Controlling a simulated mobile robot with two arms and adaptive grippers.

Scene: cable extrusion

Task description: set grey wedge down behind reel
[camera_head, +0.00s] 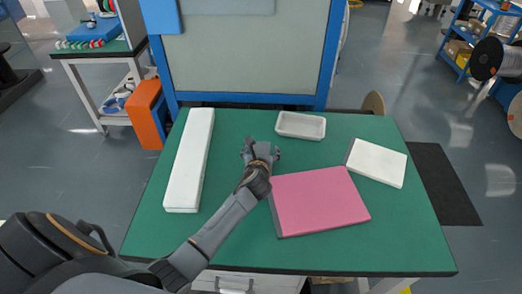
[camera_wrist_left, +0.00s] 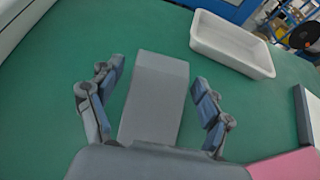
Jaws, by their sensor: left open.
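The grey wedge (camera_wrist_left: 155,97) lies on the green table between the fingers of my left gripper (camera_wrist_left: 158,75) in the left wrist view. The gripper is open, with a finger on each side of the wedge and green table showing in the gaps. In the head view my left gripper (camera_head: 261,150) is low over the middle of the table; the wedge cannot be told apart from it there. A tan round disc (camera_head: 374,102), possibly a reel, shows behind the table's far edge. A larger reel (camera_head: 490,58) stands off at the far right. My right gripper is out of view.
A white tray (camera_head: 301,126) sits just beyond my gripper, right of it. A long white box (camera_head: 190,160) lies on the left. A pink book (camera_head: 318,202) and a white book (camera_head: 376,163) lie on the right. Bare green table (camera_head: 230,135) shows between box and gripper.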

